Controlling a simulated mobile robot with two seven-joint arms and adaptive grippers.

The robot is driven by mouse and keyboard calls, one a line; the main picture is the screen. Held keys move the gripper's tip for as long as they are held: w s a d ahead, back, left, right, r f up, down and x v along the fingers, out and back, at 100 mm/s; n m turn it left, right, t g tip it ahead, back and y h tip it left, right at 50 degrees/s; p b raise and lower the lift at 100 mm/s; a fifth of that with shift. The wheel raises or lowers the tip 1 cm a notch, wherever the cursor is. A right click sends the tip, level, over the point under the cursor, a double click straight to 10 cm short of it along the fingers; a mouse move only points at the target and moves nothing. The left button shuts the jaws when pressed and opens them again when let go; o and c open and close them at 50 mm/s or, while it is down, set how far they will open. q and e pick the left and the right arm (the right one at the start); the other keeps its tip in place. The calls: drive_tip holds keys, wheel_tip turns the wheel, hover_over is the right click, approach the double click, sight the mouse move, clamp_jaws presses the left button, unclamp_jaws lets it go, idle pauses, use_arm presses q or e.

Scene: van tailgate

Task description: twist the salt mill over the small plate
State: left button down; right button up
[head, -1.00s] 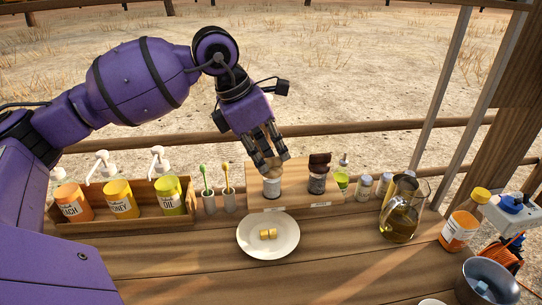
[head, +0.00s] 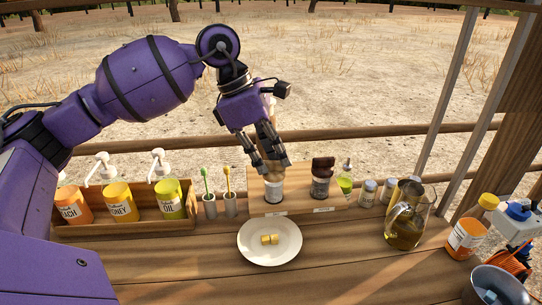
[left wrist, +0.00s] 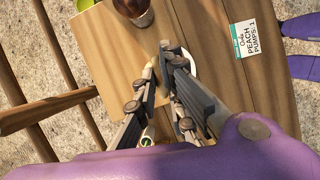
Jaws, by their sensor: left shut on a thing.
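The salt mill (head: 274,191) stands upright on the wooden stand (head: 297,206) behind the small plate. Its pale lower body shows in the head view; its brown top is mostly hidden by fingers. My left gripper (head: 271,170) comes from above and is shut on the top of the salt mill. In the left wrist view the fingers (left wrist: 166,88) hide most of the mill. The small white plate (head: 251,252) lies in front of the stand, with small yellow pieces in its middle. The mill is behind the plate, not above it. My right gripper is not seen.
A dark-topped mill (head: 320,187) stands just right of the salt mill. Two small cups with brushes (head: 220,207) and a box of pump bottles (head: 125,229) stand left. A glass jug (head: 404,232) and an orange bottle (head: 466,238) stand right. The front tabletop is clear.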

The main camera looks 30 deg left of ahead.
use_arm(q)
drive_tip(key=c, duration=1.8)
unclamp_jaws()
drive_tip(key=shift+c, duration=0.2)
drive_tip(key=shift+a+r, duration=0.2)
drive_tip(key=shift+r, duration=0.25)
drive_tip(key=shift+a+v, duration=0.2)
drive_tip(key=shift+v, duration=0.95)
drive_tip(key=s+a, duration=0.5)
drive_tip(key=a, duration=0.5)
drive_tip(key=shift+s+f, duration=0.15)
drive_tip(key=shift+s, duration=0.1)
